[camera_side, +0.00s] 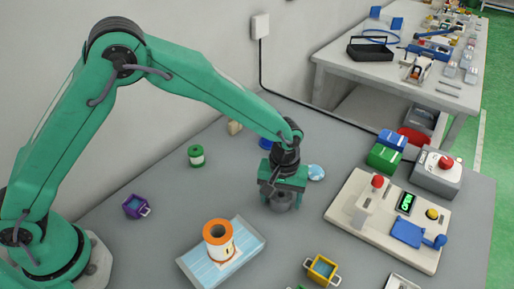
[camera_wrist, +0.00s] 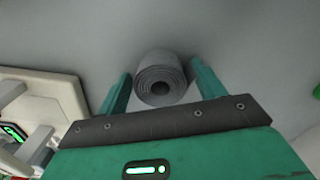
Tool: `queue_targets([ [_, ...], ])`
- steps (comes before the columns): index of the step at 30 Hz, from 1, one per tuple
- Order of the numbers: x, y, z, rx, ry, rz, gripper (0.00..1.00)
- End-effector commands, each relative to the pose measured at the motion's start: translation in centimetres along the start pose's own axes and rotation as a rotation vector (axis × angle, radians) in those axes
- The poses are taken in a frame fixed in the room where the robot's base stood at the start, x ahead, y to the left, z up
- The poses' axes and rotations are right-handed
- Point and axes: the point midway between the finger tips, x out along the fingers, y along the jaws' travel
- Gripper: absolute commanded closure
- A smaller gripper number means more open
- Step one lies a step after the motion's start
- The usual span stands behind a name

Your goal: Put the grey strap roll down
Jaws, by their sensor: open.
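The grey strap roll (camera_side: 281,202) sits on the grey table, under and between the fingers of my gripper (camera_side: 283,196). In the wrist view the grey strap roll (camera_wrist: 160,78) shows its coiled end with a dark centre hole. The two green fingers of my gripper (camera_wrist: 160,88) stand on either side of it. A gap shows between the roll and each finger, so my gripper is open around it and not clamping it. In the side view the fingers partly hide the roll's upper part.
A cream machine (camera_side: 345,207) with a green display and blue lever stands to the right. Behind it are a green box (camera_side: 383,158) and a grey box with a red button (camera_side: 436,172). An orange-topped roll (camera_side: 218,240) stands on a light blue pad at front left.

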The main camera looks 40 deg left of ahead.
Motion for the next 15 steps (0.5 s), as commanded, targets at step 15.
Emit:
queue_targets([
  [15,-2.8,0.1,-0.1,0.0,0.002,0.003,0.31],
])
